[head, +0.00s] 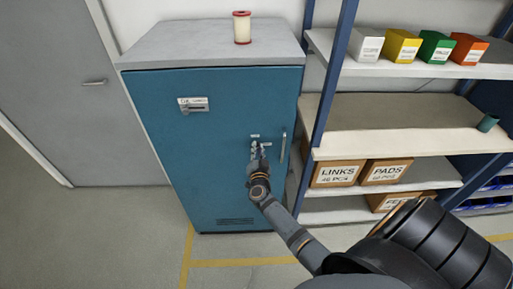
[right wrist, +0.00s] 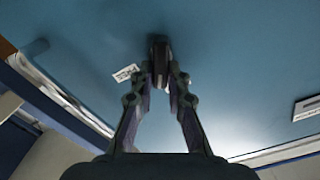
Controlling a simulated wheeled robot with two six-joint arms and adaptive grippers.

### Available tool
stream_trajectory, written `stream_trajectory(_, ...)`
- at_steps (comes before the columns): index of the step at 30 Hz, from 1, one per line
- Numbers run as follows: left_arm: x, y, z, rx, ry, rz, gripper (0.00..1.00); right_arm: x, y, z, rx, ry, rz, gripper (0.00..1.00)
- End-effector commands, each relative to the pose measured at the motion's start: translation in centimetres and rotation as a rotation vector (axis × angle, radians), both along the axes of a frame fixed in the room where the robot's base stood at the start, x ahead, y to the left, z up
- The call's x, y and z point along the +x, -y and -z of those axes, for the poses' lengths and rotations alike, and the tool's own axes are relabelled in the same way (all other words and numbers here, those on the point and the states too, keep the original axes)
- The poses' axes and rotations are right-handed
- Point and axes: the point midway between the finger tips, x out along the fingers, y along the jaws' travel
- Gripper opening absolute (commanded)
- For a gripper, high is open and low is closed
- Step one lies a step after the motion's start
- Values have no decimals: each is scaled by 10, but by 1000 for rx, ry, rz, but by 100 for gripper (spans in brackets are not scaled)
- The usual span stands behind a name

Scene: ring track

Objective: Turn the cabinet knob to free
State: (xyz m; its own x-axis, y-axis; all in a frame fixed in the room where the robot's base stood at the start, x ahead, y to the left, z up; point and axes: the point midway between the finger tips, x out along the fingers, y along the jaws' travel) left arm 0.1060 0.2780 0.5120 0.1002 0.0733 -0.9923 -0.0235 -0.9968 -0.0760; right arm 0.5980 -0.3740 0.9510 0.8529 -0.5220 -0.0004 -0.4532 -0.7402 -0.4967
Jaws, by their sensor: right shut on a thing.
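The blue cabinet (head: 190,150) stands against the wall with its door shut. My right gripper (head: 257,150) reaches the door at its right side, just left of the vertical handle (head: 283,146). In the right wrist view my right gripper (right wrist: 160,82) is shut on the dark knob (right wrist: 159,48), which stands out from the blue door. The fingers hide part of the knob. A small white label (right wrist: 125,73) sits beside it on the door. In the head view the knob is mostly hidden by the gripper. My left gripper is not in view.
A spool (head: 242,27) stands on the cabinet top. A shelf rack (head: 400,113) with boxes and coloured bins stands close on the right. A grey door (head: 60,90) is at the left. The floor before the cabinet is clear, with yellow lines.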

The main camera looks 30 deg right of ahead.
Motion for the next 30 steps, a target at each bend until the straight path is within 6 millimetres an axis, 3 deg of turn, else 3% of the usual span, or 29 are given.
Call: stream_trajectory(30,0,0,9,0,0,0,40,-4,6,11,769,471,2,0)
